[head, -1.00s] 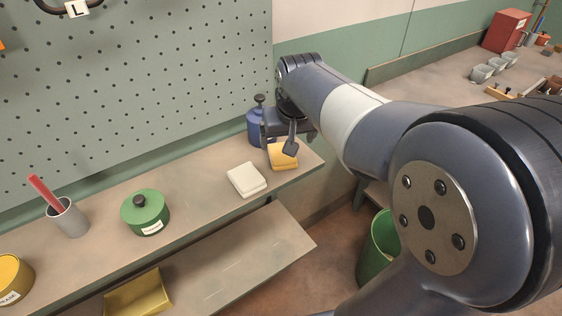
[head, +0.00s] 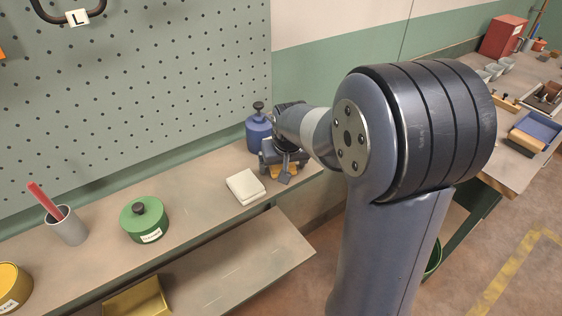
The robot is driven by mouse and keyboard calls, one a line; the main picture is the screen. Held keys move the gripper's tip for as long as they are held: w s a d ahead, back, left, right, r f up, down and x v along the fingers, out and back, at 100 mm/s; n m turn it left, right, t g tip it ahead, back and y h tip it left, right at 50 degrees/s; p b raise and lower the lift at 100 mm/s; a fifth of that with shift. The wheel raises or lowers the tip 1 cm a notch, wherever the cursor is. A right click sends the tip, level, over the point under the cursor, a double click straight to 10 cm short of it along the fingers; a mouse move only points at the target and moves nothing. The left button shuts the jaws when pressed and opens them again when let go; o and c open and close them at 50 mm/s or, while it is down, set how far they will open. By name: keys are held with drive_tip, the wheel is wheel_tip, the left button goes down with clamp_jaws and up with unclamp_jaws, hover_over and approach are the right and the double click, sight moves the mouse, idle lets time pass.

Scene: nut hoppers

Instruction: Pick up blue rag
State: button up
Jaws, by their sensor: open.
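No blue rag shows clearly in the head view. A folded yellow cloth (head: 277,171) lies at the right end of the upper shelf, mostly hidden by my gripper. A folded cream cloth (head: 245,186) lies to its left. My gripper (head: 275,168) is open and points down, low over the yellow cloth. One dark finger shows in front of the cloth. I cannot tell whether the fingers touch it. A blue canister (head: 258,136) with a black knob stands just behind my gripper.
On the upper shelf (head: 195,208) are a green lidded pot (head: 144,222), a grey cup (head: 70,229) with a red stick, and a yellow tin (head: 12,283). A pegboard (head: 150,90) rises behind. A yellow bin (head: 139,300) sits on the lower shelf. A blue-lined tray (head: 541,127) is on the right bench.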

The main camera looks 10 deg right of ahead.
drive_tip(key=c, duration=1.2)
drive_tip(key=shift+o, duration=0.2)
drive_tip(key=shift+s+r, duration=0.1)
drive_tip(key=shift+r, duration=0.1)
drive_tip(key=shift+d+r, duration=0.1)
drive_tip(key=shift+r, duration=0.05)
drive_tip(key=v, duration=0.2)
drive_tip(key=w+v, duration=0.1)
drive_tip(key=v, duration=0.3)
drive_tip(key=shift+w+d+r+b, duration=0.1)
drive_tip(key=shift+d+r+b, duration=0.15)
drive_tip(key=shift+r, duration=0.2)
drive_tip(key=s+d+b, duration=0.1)
drive_tip(key=s+d, duration=0.2)
drive_tip(key=s, duration=0.5)
drive_tip(key=s+d+b, duration=0.1)
drive_tip(key=s+d, duration=0.2)
drive_tip(key=s, duration=0.6)
drive_tip(key=shift+s+d, duration=0.2)
drive_tip(key=shift+s, duration=0.15)
